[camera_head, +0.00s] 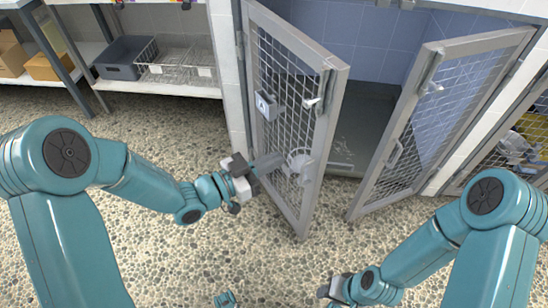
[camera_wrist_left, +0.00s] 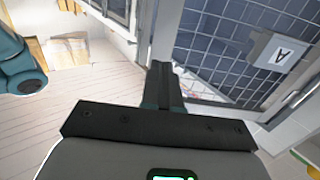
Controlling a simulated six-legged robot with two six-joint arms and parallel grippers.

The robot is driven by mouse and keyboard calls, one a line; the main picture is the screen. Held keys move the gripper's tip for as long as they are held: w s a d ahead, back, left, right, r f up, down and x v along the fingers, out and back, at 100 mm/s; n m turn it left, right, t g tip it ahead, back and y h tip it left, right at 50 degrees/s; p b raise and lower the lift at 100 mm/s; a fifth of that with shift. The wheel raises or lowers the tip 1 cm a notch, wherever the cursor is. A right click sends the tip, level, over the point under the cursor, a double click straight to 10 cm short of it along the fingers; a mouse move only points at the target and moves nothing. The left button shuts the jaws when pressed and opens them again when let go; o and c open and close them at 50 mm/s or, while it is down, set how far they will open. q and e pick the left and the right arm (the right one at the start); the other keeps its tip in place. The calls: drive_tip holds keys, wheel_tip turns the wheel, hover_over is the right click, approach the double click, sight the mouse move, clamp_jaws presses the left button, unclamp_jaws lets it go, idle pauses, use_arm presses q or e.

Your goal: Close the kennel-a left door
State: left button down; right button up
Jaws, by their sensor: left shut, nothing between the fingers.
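The kennel-a left door (camera_head: 329,130) is a grey-framed mesh door standing open, swung outward from its hinges on the left. It carries a plate marked A (camera_head: 265,106), which also shows in the left wrist view (camera_wrist_left: 281,54). My left gripper (camera_head: 272,162) is shut and empty, close to the mesh on the door's left side, by a round bowl holder (camera_head: 299,160). Contact with the door cannot be told. In the left wrist view its closed fingers (camera_wrist_left: 163,82) point toward the door. My right gripper (camera_head: 330,288) is low at the bottom, away from the doors; its fingers are unclear.
The right door (camera_head: 437,120) also stands open. The kennel between them has a grey floor and blue tiled walls. Shelves at left hold a grey bin (camera_head: 124,58), wire baskets (camera_head: 177,64) and boxes. The pebbled floor (camera_head: 180,265) ahead is clear.

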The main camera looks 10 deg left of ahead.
sight(321, 138)
use_arm(q)
drive_tip(key=b+x, duration=0.1)
drive_tip(key=x, duration=1)
drive_tip(key=shift+w, duration=0.1)
